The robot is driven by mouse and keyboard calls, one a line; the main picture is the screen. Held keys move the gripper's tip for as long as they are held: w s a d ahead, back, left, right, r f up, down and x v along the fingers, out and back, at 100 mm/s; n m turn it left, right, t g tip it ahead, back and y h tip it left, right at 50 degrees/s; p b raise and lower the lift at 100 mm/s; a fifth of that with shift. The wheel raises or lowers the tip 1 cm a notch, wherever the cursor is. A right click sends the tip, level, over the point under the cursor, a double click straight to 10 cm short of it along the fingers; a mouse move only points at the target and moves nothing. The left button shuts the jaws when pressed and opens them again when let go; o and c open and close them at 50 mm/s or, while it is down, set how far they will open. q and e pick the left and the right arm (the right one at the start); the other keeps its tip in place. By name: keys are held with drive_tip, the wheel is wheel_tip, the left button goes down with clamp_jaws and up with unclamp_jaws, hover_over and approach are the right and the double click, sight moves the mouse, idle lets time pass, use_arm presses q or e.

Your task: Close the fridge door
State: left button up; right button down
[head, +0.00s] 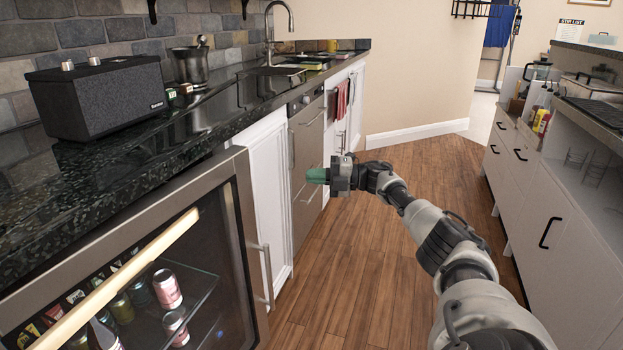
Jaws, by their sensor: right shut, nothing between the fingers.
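The fridge (246,215) stands under the counter at the lower left, with a steel-framed glass door and a vertical bar handle (267,275) on its right side. Its door appears close to the cabinet front; I cannot tell whether a gap remains. Cans and a bottle show on the shelves behind the glass. My right gripper (317,176) has green fingertips, is shut and empty, and points left. It is in the air in front of the steel drawers, beyond the fridge and apart from its handle. My left gripper is out of view.
A dark stone counter (150,150) runs along the left, with a black speaker (100,97), a metal bucket (190,64) and a sink. Steel drawers (306,160) and white cabinets follow the fridge. More cabinets (545,215) line the right. The wooden floor (340,270) between them is clear.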

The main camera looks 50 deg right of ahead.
drive_tip(key=s+a+n+g+h+p, duration=0.1)
drive_tip(key=a+n+g+h+p, duration=0.4)
drive_tip(key=a+n, duration=0.75)
drive_tip(key=n+h, duration=0.4)
drive_tip(key=n, duration=1.5)
approach(226, 217)
wheel_tip(226, 217, down, 5)
drive_tip(key=w, duration=0.1)
drive_tip(key=w+a+p, duration=0.1)
drive_tip(key=w, duration=0.1)
drive_tip(key=shift+r, duration=0.1)
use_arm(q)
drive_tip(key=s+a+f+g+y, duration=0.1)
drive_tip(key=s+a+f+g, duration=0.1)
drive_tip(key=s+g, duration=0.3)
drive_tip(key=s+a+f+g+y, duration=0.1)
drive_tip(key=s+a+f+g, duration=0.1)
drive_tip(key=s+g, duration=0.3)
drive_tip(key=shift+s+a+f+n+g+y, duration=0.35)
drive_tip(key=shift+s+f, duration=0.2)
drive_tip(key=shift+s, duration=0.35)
use_arm(e)
drive_tip(key=shift+w+a, duration=0.25)
drive_tip(key=shift+w, duration=0.55)
drive_tip(key=shift+w, duration=0.1)
